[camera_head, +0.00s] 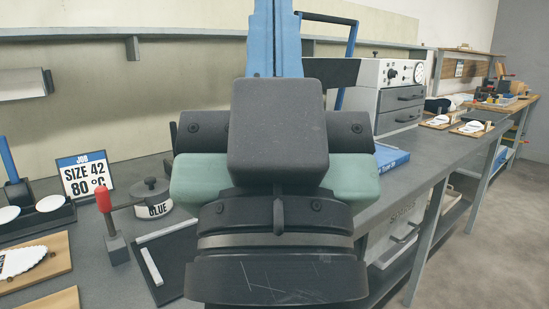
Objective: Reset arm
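My arm fills the middle of the head view as large black and green links close to the camera. These links hide much of the bench behind them. I cannot make out gripper fingers anywhere in the view, so whether my gripper is open or holds something does not show.
A grey workbench (423,166) runs across the view. On its left stand a "SIZE 42 80 °C" sign (85,175), a red-handled tool (105,199) and a wooden board (36,262) with a white insole. A white drawer unit (372,76) stands behind right. Open floor (490,230) lies right.

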